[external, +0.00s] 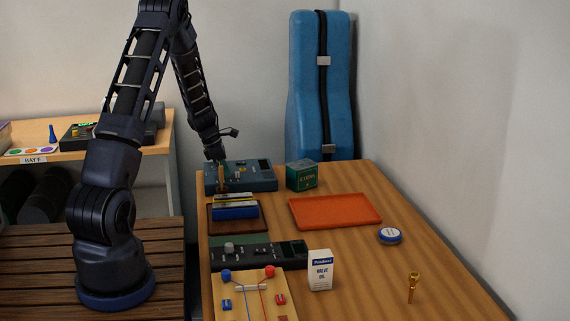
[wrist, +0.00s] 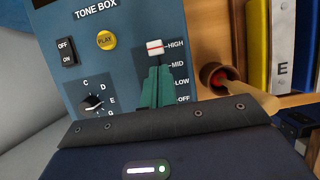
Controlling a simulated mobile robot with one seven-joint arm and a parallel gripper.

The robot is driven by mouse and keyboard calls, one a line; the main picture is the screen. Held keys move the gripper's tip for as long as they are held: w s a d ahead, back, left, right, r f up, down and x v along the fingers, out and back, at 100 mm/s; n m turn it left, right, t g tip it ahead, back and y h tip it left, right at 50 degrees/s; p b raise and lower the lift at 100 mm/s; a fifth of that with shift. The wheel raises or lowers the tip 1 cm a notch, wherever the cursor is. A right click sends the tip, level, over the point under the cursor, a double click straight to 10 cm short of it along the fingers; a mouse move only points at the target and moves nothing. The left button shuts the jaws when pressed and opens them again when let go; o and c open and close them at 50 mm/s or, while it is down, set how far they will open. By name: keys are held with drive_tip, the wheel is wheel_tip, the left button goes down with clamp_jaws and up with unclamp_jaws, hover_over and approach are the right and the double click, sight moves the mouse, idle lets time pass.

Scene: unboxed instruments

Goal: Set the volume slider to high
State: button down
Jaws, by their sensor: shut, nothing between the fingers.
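The tone box (external: 258,174) is a blue-grey panel at the far left of the table; its face (wrist: 125,55) fills the middle of the wrist view. The volume slider's white cap with a red line (wrist: 155,47) is level with the HIGH mark, at the upper end of the scale above MID, LOW and OFF. My gripper (wrist: 156,72) is shut and empty, its green fingers just below the cap and over the slot. Whether they touch the cap I cannot tell. In the external view my gripper (external: 217,156) is at the box's left part. The fingers hide the lower slot.
An OFF/ON switch (wrist: 66,52), a yellow PLAY button (wrist: 106,40) and a pitch knob (wrist: 92,103) lie left of the slider. A brown cylindrical item (wrist: 222,78) stands close right. A green box (external: 301,175) and an orange tray (external: 335,211) are farther right.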

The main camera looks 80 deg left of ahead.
drive_tip(key=s, duration=0.3)
drive_tip(key=shift+s+r, duration=0.1)
drive_tip(key=shift+r, duration=0.05)
drive_tip(key=v, duration=0.9)
drive_tip(key=shift+r, duration=0.35)
drive_tip(key=w+d+r+m, duration=0.4)
drive_tip(key=w+d+r, duration=0.2)
drive_tip(key=d, duration=0.2)
drive_tip(key=w+d+r+m, duration=0.4)
drive_tip(key=w+d+r, duration=0.1)
drive_tip(key=d, duration=0.3)
drive_tip(key=w+d+r+m, duration=0.1)
drive_tip(key=d+r+m, duration=0.2)
drive_tip(key=d, duration=0.3)
drive_tip(key=w+d+r+m+h, duration=0.1)
drive_tip(key=d+r+m, duration=0.15)
drive_tip(key=d, duration=0.35)
drive_tip(key=w+d+r+m, duration=0.1)
drive_tip(key=d+r+m, duration=0.15)
drive_tip(key=d, duration=0.25)
drive_tip(key=s+d+r+m, duration=0.3)
drive_tip(key=d+m, duration=0.2)
drive_tip(key=d, duration=0.4)
drive_tip(key=s+d+r+m, duration=0.2)
drive_tip(key=d+m, duration=0.3)
drive_tip(key=d, duration=0.4)
drive_tip(key=s+d+m+y, duration=0.1)
drive_tip(key=s+d+m, duration=0.9)
drive_tip(key=shift+s+r, duration=0.35)
drive_tip(key=shift+r, duration=0.05)
